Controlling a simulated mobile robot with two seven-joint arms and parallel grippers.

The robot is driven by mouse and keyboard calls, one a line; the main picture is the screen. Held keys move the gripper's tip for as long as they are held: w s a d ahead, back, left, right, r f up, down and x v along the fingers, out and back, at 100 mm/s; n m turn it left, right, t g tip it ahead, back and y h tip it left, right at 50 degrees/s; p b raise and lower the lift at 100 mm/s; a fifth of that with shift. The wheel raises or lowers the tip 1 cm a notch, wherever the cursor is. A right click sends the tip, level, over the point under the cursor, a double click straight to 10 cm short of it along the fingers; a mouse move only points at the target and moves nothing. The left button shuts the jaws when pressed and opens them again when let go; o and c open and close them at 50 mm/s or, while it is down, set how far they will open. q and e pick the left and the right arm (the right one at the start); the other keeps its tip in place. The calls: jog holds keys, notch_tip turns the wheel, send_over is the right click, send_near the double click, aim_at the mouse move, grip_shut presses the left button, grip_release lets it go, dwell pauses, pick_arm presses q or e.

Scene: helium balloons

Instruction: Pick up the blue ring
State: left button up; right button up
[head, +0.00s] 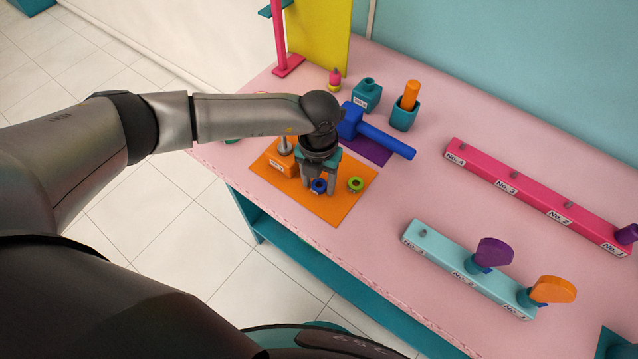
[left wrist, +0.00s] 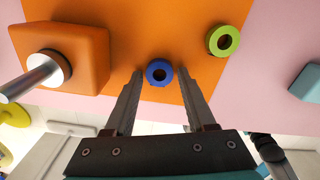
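The blue ring (head: 319,186) lies on the orange mat (head: 336,212) on the pink table. In the left wrist view the blue ring (left wrist: 159,72) shows flat, with its dark hole, just beyond and between the fingertips. My left gripper (left wrist: 160,75) is open, with a finger on each side of the ring and a gap visible on both sides. In the head view my left gripper (head: 319,184) points down over the mat. My right gripper is not in view.
A green ring (head: 356,184) lies right of the blue ring. An orange block (head: 283,164) with a metal peg stands close left. A blue mallet (head: 380,136) lies behind on a purple mat. Pink (head: 530,196) and light-blue (head: 450,260) racks stand to the right.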

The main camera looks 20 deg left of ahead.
pick_arm(q)
grip_shut()
dwell(0.4)
notch_tip(320, 180, up, 20)
dwell(0.4)
jog(key=shift+c, duration=1.2)
grip_release()
grip_shut()
jog(key=shift+r+p, duration=0.1)
jog(key=shift+p, duration=0.2)
